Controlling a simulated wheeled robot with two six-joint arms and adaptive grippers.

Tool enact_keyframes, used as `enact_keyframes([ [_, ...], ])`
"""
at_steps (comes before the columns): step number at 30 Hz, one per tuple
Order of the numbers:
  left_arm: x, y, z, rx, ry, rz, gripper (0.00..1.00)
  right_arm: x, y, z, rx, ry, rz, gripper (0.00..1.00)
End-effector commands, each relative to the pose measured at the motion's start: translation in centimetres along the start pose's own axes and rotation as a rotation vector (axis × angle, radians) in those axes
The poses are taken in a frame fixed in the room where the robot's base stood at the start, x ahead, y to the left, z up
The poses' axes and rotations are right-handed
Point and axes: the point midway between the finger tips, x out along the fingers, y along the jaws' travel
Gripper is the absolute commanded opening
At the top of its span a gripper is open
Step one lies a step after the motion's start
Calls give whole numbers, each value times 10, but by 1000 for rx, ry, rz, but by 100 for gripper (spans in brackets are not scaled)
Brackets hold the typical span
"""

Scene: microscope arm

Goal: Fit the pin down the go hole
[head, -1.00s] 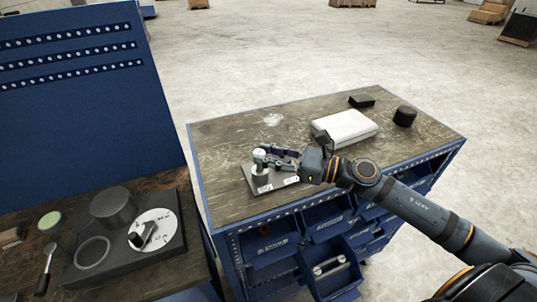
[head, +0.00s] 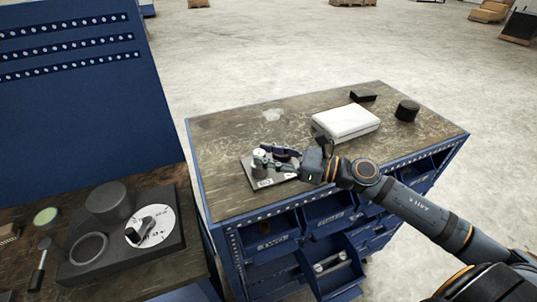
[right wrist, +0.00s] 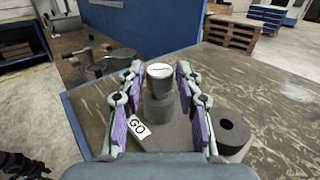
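The pin (right wrist: 160,73) stands upright with a bright metal top, on or in the grey boss near the GO label (right wrist: 138,127) of the gauge block (right wrist: 178,135). How deep it sits cannot be told. A second round boss with a dark hole (right wrist: 234,132) is to the right. In the head view the block (head: 264,182) lies on the right bench, the pin's pale top (head: 259,154) above it. My right gripper (right wrist: 160,70) has one finger on each side of the pin, with narrow gaps showing. It reaches in from the right in the head view (head: 266,156). My left gripper is out of view.
A white case (head: 346,122), a small black box (head: 362,96) and a black cylinder (head: 406,111) stand farther back. Drawers hang open at the bench front (head: 335,270). A left bench holds a dark tray (head: 175,235) with round parts. The bench's back left is clear.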

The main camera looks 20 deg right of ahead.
Motion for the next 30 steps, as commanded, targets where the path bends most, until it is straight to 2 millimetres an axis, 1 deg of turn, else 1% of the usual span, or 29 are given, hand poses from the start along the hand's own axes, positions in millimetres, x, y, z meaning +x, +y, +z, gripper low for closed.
enact_keyframes([
  [1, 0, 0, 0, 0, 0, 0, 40, 0, 0, 1, 0, 0, 0, 45],
  [3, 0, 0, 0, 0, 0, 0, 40, 0, 0, 1, 0, 0, 0, 55],
  [4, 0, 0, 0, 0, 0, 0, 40, 0, 0, 1, 0, 0, 0, 55],
  [11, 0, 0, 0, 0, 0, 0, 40, 0, 0, 0, 0, 1, 0, 55],
  [14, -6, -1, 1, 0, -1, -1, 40, 0, 0, 6, 0, 1, 0, 55],
  [17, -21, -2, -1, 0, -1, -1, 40, 0, 0, 22, -1, 1, 0, 55],
  [21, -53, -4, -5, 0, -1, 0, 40, 0, 0, 56, 0, 0, 1, 55],
  [22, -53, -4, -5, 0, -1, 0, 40, 0, 0, 58, -1, 0, 1, 55],
  [24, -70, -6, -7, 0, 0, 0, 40, 0, 0, 76, -1, 0, 1, 55],
  [27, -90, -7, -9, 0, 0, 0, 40, 0, 0, 97, -1, 1, 1, 55],
  [29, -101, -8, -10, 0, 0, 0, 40, 0, 0, 109, -1, 1, 1, 55],
  [30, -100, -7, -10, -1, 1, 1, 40, 0, -1, 107, 1, 0, -2, 55],
])
